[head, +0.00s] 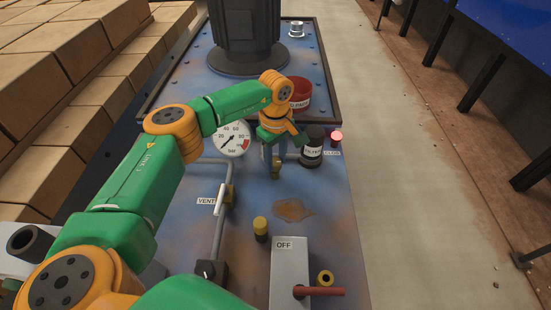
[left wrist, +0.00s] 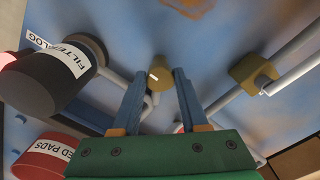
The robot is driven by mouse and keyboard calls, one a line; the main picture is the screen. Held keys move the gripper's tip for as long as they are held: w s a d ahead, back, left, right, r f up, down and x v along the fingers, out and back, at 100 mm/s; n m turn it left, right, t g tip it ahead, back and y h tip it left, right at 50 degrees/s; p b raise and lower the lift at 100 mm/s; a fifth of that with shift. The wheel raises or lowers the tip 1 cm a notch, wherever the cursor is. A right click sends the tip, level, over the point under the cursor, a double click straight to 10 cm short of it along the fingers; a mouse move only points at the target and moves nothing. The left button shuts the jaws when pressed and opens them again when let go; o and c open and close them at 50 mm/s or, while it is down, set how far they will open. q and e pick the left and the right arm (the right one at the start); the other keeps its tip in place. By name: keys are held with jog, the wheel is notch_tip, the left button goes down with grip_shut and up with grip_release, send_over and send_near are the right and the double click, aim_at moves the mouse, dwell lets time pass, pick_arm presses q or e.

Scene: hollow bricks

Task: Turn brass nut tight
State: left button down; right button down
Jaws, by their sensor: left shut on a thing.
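The brass nut (head: 276,173) sits on pipework on the blue machine top, just below my left gripper in the head view. In the left wrist view the brass nut (left wrist: 160,76) shows between the two blue fingertips, with a small white mark on its face. My left gripper (head: 272,158) points down at it and is shut on it; its fingers also show in the left wrist view (left wrist: 158,82). The pipe behind the nut is partly hidden by the fingers. My right gripper is not in view.
The dark filter canister (head: 312,147), red tin (head: 300,94) and lit red lamp (head: 337,137) stand close right of my gripper. A pressure gauge (head: 232,139) and white vent lever (head: 220,199) are left. A yellow-capped post (head: 261,228) and switch box (head: 289,262) stand nearer.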

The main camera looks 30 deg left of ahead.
aim_at(276, 162)
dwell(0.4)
pick_arm(q)
jog(key=shift+c, duration=2.1)
grip_release()
jog(key=shift+d, duration=0.1)
notch_tip(276, 162, up, 7)
jog(key=shift+r, duration=0.1)
